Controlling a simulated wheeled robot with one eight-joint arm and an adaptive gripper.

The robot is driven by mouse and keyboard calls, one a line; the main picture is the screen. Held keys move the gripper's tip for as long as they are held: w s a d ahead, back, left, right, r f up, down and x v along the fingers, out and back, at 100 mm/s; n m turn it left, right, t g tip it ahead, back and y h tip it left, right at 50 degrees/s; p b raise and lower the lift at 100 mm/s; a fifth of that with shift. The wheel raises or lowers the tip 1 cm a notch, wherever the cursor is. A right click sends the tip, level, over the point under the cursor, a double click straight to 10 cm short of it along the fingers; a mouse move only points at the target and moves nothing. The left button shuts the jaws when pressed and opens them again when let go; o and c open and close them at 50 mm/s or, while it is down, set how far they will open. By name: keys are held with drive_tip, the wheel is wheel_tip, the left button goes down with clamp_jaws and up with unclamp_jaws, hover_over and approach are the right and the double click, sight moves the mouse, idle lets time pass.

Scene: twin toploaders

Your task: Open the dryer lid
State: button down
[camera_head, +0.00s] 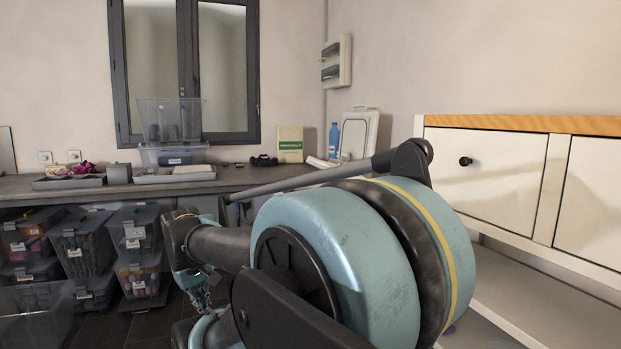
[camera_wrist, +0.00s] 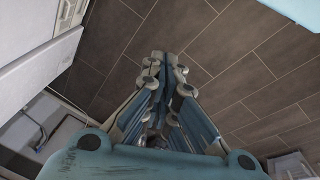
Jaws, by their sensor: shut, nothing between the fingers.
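No dryer or dryer lid can be made out in the head view, where my own arm fills much of the middle and lower right. In the wrist view, a white boxy body (camera_wrist: 40,48) stands at the upper left; I cannot tell whether it is the dryer. My gripper (camera_wrist: 165,58) points down over the brown tiled floor, its fingers together and empty. It is apart from the white body. In the head view my gripper (camera_head: 202,297) hangs low at the left of my arm, partly hidden.
A workbench (camera_head: 235,180) runs along the back wall, with clear bins (camera_head: 85,245) below it at the left. A white cabinet (camera_head: 490,175) with a wooden top stands close on the right. The tiled floor (camera_wrist: 235,75) below my gripper looks clear.

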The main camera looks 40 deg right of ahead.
drive_tip(key=w+d+r+n+g+h, duration=0.35)
drive_tip(key=w+d+r+h, duration=0.4)
drive_tip(key=d, duration=0.75)
drive_tip(key=w+d+r+n+g+h, duration=0.2)
drive_tip(key=w+d+r+n+h, duration=0.25)
drive_tip(key=w+d, duration=0.75)
drive_tip(key=w+d+r+n+g+h, duration=0.3)
drive_tip(key=w+d+r+n+h, duration=0.3)
drive_tip(key=d, duration=1.1)
drive_tip(key=s+d+r, duration=0.1)
drive_tip(key=d+r, duration=0.2)
drive_tip(key=d, duration=0.2)
drive_tip(key=s+d+r+h, duration=0.1)
drive_tip(key=d+r, duration=0.2)
drive_tip(key=d, duration=0.2)
drive_tip(key=shift+s+d+r+m, duration=0.2)
drive_tip(key=shift+s+d+m, duration=0.15)
drive_tip(key=shift+d+m, duration=0.05)
